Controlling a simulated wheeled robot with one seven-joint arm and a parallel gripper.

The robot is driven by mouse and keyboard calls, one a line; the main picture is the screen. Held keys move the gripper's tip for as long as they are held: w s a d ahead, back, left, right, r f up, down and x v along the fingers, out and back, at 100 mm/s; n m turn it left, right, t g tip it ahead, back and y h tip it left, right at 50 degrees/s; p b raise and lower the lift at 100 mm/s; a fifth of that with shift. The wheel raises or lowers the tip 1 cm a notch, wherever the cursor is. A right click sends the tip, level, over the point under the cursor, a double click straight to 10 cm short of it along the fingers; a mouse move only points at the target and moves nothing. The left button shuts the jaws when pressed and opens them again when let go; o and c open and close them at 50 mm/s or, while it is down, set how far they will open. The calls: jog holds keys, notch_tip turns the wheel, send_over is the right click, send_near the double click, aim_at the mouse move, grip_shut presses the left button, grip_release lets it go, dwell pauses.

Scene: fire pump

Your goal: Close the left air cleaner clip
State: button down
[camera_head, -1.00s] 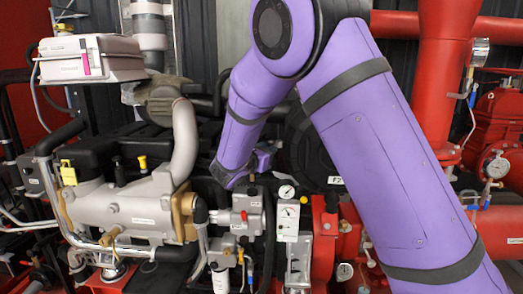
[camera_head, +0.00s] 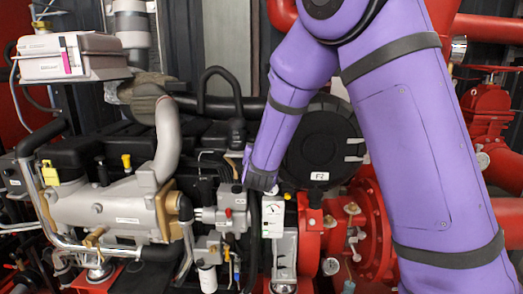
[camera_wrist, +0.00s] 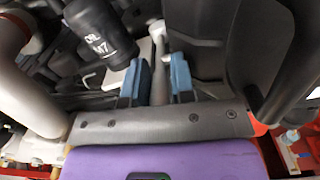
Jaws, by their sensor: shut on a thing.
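The air cleaner (camera_head: 318,140) is a black round housing with a white label, right of centre in the head view. Two light grey metal pieces, apparently clips (camera_head: 354,141), show at its right edge. Its left edge is partly hidden by my purple arm, and I cannot make out the left clip there. My gripper (camera_head: 246,158) is left of the housing, beside a black hose. In the wrist view its two blue fingers (camera_wrist: 160,80) are close together on either side of a grey rod-like part (camera_wrist: 158,55). I cannot tell whether that part is the clip.
A black cap with white lettering (camera_wrist: 102,35) is close to the left finger in the wrist view. A large dark rounded body (camera_wrist: 285,50) stands at the right. In the head view, the silver engine manifold (camera_head: 110,210) is left and red piping (camera_head: 500,25) right.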

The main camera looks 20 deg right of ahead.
jog(key=shift+d, duration=0.1)
jog(key=c, duration=1)
grip_release()
jog(key=shift+o, duration=0.2)
